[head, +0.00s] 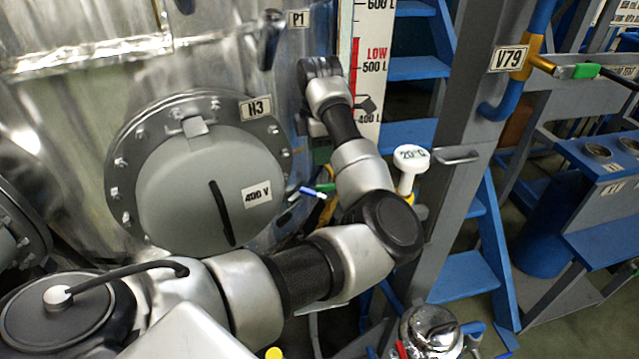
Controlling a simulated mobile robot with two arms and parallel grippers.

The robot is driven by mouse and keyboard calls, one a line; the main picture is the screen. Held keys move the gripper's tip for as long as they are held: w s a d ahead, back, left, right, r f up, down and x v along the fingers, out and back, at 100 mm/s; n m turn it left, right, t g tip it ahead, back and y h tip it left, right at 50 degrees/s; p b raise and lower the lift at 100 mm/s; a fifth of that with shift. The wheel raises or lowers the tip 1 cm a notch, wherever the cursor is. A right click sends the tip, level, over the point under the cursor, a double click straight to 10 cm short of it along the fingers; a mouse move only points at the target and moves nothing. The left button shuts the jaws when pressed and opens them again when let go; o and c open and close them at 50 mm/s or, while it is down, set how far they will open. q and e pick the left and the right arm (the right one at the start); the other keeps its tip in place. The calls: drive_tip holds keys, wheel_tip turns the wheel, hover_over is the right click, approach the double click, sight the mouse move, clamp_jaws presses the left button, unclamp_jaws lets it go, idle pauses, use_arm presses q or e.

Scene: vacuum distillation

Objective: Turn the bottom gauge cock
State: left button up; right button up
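My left arm comes in from the lower left, bends at the right and rises in front of the level gauge scale (371,60). My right gripper is out of view.
A grey column (465,110), blue steps (465,270) and valve V79's green handle (586,71) are farther right.

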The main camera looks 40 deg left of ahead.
sight(319, 186)
use_arm(q)
wheel_tip(319, 186, down, 9)
drive_tip(key=shift+s+f+p, duration=0.15)
drive_tip(key=shift+p, duration=0.55)
clamp_jaws()
